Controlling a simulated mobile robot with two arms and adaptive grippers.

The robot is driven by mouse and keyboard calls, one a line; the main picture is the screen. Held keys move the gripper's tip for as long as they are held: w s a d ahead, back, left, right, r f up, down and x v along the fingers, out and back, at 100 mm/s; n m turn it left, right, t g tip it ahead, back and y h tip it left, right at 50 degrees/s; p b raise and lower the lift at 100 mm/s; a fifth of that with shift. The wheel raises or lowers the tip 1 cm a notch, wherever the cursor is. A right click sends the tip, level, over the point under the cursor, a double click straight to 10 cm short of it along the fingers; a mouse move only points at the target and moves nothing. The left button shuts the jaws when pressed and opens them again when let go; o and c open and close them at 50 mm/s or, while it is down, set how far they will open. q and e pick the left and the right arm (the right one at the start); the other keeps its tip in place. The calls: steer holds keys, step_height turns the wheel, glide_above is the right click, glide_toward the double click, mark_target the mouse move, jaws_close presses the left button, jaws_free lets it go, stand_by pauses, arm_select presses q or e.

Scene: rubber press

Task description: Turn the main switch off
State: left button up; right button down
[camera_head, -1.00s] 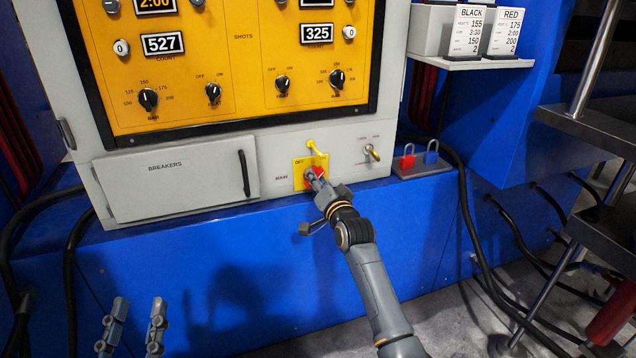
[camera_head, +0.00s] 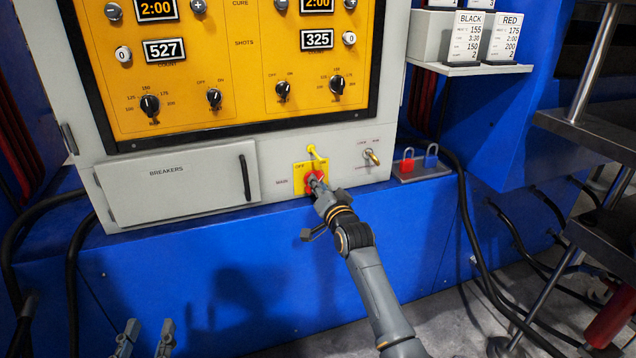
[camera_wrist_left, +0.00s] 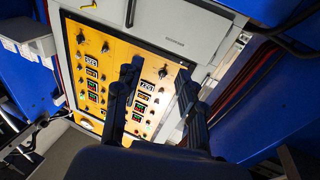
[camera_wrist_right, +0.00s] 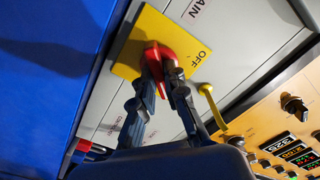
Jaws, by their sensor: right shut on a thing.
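The main switch is a red handle (camera_head: 313,180) on a yellow plate (camera_head: 298,182) marked OFF, low on the grey cabinet. The handle also shows in the right wrist view (camera_wrist_right: 165,62), on its yellow plate (camera_wrist_right: 130,52). My right gripper (camera_head: 318,184) is at the switch, its fingers closed around the red handle. In the head view the gripper partly covers the handle. My left gripper (camera_head: 146,335) is at the bottom left, away from the cabinet. Its two fingers stand apart and empty in the left wrist view (camera_wrist_left: 157,90).
A yellow hook-shaped piece (camera_head: 316,153) sits just above the switch plate. A key switch (camera_head: 371,156) is to its right. A red padlock (camera_head: 407,160) and a blue padlock (camera_head: 431,156) stand on a small ledge. The breakers door (camera_head: 185,185) is shut on the left.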

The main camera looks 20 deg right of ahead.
arm_select(q)
steer(key=s+a+f+g+y+p, duration=0.2)
steer(key=s+a+f+g, duration=0.1)
steer(key=s+f+g, duration=0.4)
steer(key=s+a+f+g+y+p, duration=0.2)
steer(key=s+f+g, duration=0.15)
steer(key=f, duration=0.45)
steer(key=s+a+g+p, duration=0.2)
steer(key=s+g+p, duration=0.1)
steer(key=s, duration=0.3)
steer(key=shift+s+f+n+g, duration=0.15)
steer(key=shift+f+n+g, duration=0.2)
steer(key=shift+g, duration=0.3)
arm_select(e)
steer(key=shift+a+n, duration=0.15)
steer(key=shift+n, duration=4.05)
steer(key=shift+a+n, duration=0.1)
steer(key=shift+n, duration=4.1)
steer(key=shift+f, duration=0.1)
arm_select(q)
steer(key=shift+r, duration=0.1)
arm_select(e)
steer(key=c, duration=1.4)
jaws_free()
